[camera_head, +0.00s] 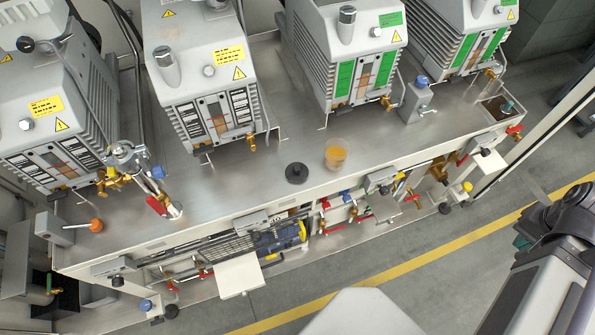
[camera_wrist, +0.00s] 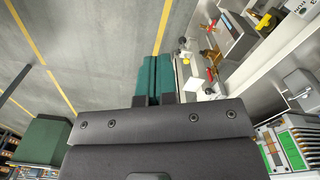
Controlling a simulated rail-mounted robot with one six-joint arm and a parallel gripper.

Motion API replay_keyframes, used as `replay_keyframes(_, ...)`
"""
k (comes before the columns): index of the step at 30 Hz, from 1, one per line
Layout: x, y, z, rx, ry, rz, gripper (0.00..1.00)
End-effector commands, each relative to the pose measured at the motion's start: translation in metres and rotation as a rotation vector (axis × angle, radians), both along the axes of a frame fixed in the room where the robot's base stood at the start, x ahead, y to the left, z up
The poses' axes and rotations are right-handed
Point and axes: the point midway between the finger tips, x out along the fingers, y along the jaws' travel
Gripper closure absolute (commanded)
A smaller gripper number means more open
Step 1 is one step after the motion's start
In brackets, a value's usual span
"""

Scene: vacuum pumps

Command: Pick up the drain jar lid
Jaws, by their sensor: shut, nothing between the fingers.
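The drain jar lid, a black round disc with a raised knob (camera_head: 296,173), lies on the steel bench top near its front edge in the head view. Just right of it stands a small clear jar with amber contents (camera_head: 335,157). The two do not touch. My gripper (camera_wrist: 153,75) shows in the wrist view with its teal fingers together, empty, over the floor beside the bench. In the head view my arm is at the right, well away from the lid. The lid is not seen in the wrist view.
Several grey vacuum pumps stand behind, the nearest a pump with a yellow label (camera_head: 205,80). A valve with a red handle (camera_head: 160,204) stands left on the bench (camera_head: 235,190). Piping fills the space below the front edge. Floor is open in front.

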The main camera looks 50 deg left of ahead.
Motion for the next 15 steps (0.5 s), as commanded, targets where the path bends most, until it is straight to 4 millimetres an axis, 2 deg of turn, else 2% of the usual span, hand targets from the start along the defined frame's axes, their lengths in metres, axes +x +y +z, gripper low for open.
replay_keyframes(2,0.0,0.0,0.0,0.0,0.0,0.0,1.0)
replay_keyframes(15,0.0,0.0,0.0,0.0,0.0,0.0,0.58)
